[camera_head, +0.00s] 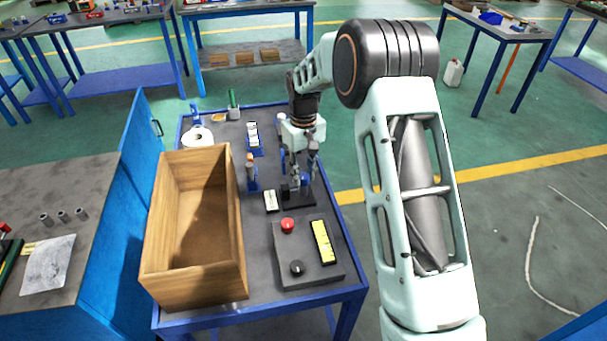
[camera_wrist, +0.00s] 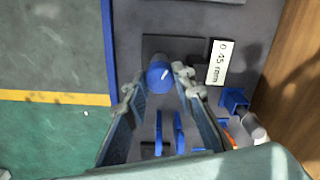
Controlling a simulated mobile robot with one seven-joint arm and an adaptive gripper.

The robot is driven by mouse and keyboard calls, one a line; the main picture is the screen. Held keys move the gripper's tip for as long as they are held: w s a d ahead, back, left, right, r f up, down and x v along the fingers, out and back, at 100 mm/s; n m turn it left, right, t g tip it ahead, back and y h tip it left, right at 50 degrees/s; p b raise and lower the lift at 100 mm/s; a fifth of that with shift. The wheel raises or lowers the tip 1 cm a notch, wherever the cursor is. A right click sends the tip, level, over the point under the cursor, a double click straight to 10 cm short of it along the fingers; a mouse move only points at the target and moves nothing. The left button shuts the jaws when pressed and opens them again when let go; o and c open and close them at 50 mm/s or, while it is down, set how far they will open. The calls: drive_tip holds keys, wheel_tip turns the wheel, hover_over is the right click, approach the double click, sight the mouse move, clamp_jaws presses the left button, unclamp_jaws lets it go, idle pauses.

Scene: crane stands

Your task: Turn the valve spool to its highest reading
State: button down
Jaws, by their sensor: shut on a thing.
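The valve spool appears as a blue round knob (camera_wrist: 159,76) with a short white mark on its top. It stands on a dark base plate (camera_wrist: 160,45); the base also shows in the head view (camera_head: 299,198). A white card (camera_wrist: 218,62) reading "0.45 mm" lies beside the base. My gripper (camera_head: 300,165) points down over the base on the blue table. In the wrist view my gripper (camera_wrist: 162,84) has a finger on either side of the knob and is shut on it. The lower part of the spool is hidden.
A large open wooden box (camera_head: 240,255) stands on the left of the table. A grey panel (camera_head: 300,272) with red and black knobs and a yellow strip lies at the front. Blue holders (camera_head: 252,178) stand left of my gripper. Free floor lies to the right.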

sight(304, 176)
drive_tip(key=m, duration=0.6)
drive_tip(key=shift+m, duration=0.3)
idle(0.4)
drive_tip(key=c, duration=1.6)
unclamp_jaws()
drive_tip(key=shift+r, duration=0.1)
wheel_tip(304, 176, up, 12)
drive_tip(key=shift+f, duration=0.1)
